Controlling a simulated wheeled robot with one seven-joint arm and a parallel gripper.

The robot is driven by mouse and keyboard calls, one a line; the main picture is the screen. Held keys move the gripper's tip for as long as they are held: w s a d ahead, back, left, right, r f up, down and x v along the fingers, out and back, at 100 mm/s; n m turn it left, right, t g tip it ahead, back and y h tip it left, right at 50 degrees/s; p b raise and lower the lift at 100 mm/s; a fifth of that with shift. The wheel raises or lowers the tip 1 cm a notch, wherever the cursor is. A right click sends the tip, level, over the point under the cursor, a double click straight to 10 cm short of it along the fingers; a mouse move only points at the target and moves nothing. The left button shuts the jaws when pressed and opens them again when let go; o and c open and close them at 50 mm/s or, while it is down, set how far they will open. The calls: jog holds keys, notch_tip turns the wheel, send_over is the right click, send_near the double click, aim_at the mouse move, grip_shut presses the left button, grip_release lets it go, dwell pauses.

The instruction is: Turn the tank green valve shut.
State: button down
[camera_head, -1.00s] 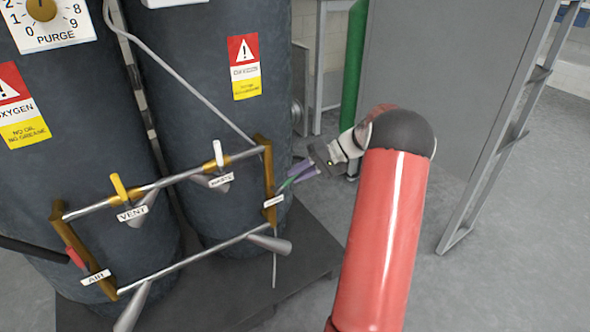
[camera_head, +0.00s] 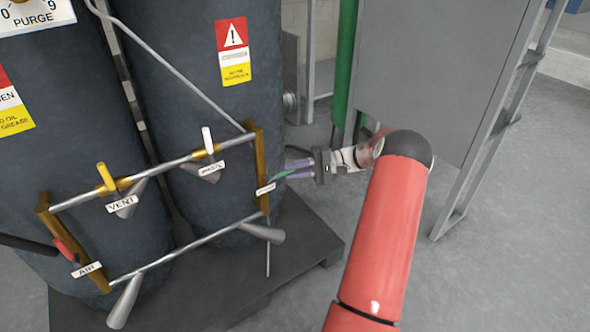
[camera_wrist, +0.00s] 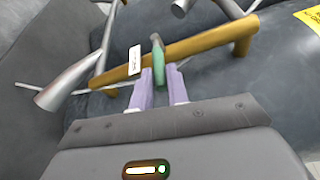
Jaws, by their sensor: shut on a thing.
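The green valve handle (camera_head: 281,175) sits at the right end of the brass-and-steel pipe frame on the tank. In the wrist view the green handle (camera_wrist: 158,62) stands out from the brass bar, between my two purple fingers. My gripper (camera_head: 291,170) reaches it from the right and is shut on the handle. It also shows in the wrist view (camera_wrist: 161,88), with a finger on either side of the handle. A small white label (camera_head: 265,189) is beside the valve; its text is too small to read.
A yellow vent valve (camera_head: 106,178), a white valve (camera_head: 208,141) and a red air valve (camera_head: 64,249) sit on the same frame. The dark tank (camera_head: 195,75) is close behind. A green pipe (camera_head: 344,70) and grey cabinet (camera_head: 430,75) stand right. Floor at right is clear.

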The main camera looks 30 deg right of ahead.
dwell(0.3)
jog(key=c, duration=1.4)
grip_release()
jog(key=shift+o, duration=0.2)
jog(key=v, duration=0.8)
jog(key=shift+f, duration=0.1)
